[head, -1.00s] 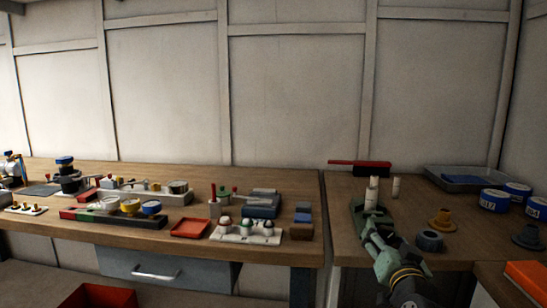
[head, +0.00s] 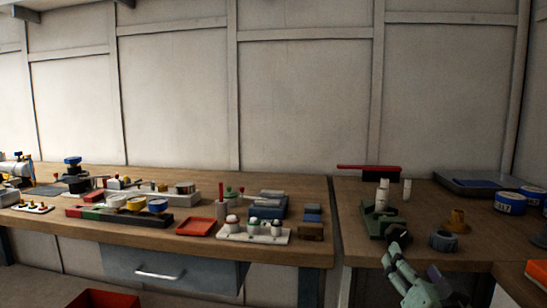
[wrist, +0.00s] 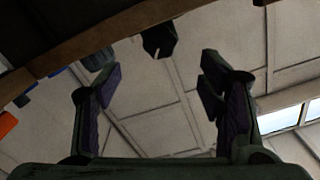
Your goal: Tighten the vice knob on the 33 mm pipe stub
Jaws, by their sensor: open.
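The green vice (head: 374,222) stands on the right bench near its front edge. A white pipe stub (head: 383,192) stands upright at it. A dark knob (head: 399,234) is on the vice's front side. In the wrist view a dark faceted knob (wrist: 159,40) shows beyond the fingertips, roughly centred between them and apart from them. My gripper (head: 394,258) is just in front of the vice and lower than the knob in the head view. In the wrist view my gripper (wrist: 160,82) has its two fingers wide apart with nothing between them. The vice body is mostly hidden there.
Another white stub (head: 407,189) stands right of the vice. A red-handled brush (head: 370,171) lies behind. A dark ring (head: 443,240), a brown flanged part (head: 457,221) and blue-labelled rolls (head: 510,202) are to the right. The bench edge (wrist: 120,33) crosses the wrist view.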

